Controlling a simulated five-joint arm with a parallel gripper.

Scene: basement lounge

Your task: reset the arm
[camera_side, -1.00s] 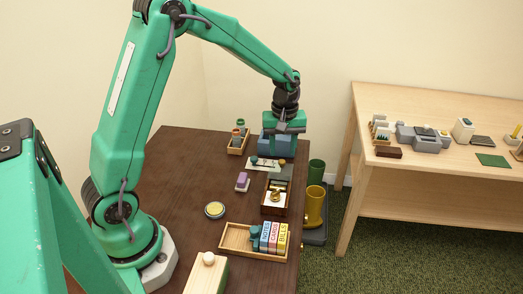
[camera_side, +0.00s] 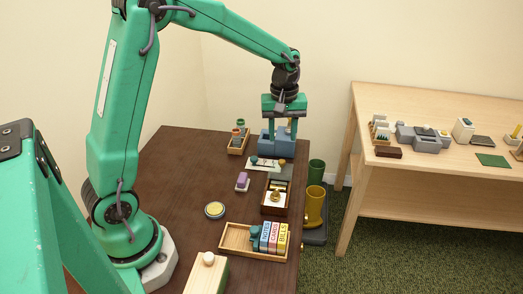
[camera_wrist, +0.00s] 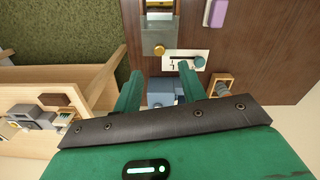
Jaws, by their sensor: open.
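My gripper (camera_side: 281,124) is above the far end of the dark brown table (camera_side: 180,180), fingers pointing down. Its fingers are apart, and it holds nothing that I can see. The picture does not settle whether the fingertips clear the box's top.
Nearer are a framed box (camera_side: 266,208), a purple block (camera_side: 242,182), a round yellow-topped tin (camera_side: 214,210) and a wooden tray (camera_side: 234,239) with labelled blocks. A light wooden table (camera_side: 440,100) stands right.

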